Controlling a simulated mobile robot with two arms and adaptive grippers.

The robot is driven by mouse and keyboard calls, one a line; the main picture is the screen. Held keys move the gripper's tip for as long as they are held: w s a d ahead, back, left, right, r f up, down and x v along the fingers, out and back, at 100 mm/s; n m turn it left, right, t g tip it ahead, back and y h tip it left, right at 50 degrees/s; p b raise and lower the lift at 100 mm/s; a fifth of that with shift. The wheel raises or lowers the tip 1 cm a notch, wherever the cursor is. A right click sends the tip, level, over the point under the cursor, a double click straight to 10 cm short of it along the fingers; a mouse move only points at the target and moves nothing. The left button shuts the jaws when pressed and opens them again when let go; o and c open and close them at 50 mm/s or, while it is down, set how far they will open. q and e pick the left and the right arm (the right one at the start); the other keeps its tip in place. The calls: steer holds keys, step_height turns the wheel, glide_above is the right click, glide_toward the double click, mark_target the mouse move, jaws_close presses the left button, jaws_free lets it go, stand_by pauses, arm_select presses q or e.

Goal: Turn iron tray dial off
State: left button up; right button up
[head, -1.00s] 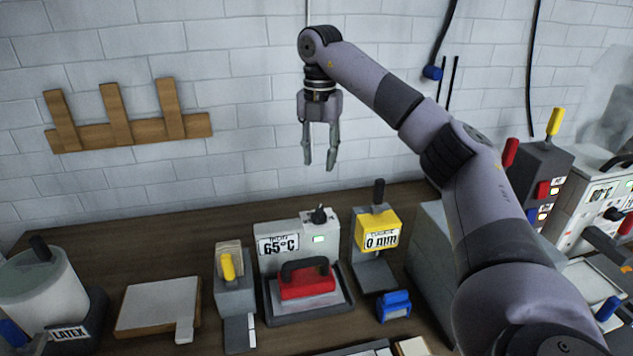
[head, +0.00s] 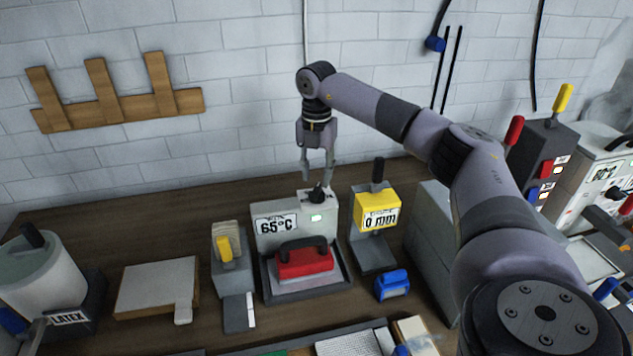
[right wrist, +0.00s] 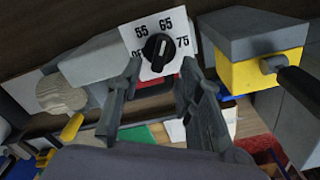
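The iron tray (head: 345,290) stands on the wooden bench with a red iron (head: 303,262) on it. Its grey back box shows a 65°C label (head: 277,225) and a lit green lamp (head: 316,217). The black dial (head: 317,193) is on top of the box. In the right wrist view the dial (right wrist: 158,47) sits on a white scale plate with numbers including 55, 65 and 75. My right gripper (head: 318,186) points down just above the dial, fingers apart and empty. Its fingertips (right wrist: 162,66) show near the dial. My left gripper is out of view.
A yellow-fronted device reading 0 mm (head: 377,212) stands close at the right. A grey device with a yellow handle (head: 225,248) is at the left. A latex pot (head: 40,275) is far left. A blue object (head: 392,285) lies in front.

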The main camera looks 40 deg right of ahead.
mark_target(316, 189)
steer(key=shift+f+p, duration=0.45)
steer(key=shift+f, duration=1.8)
jaws_close()
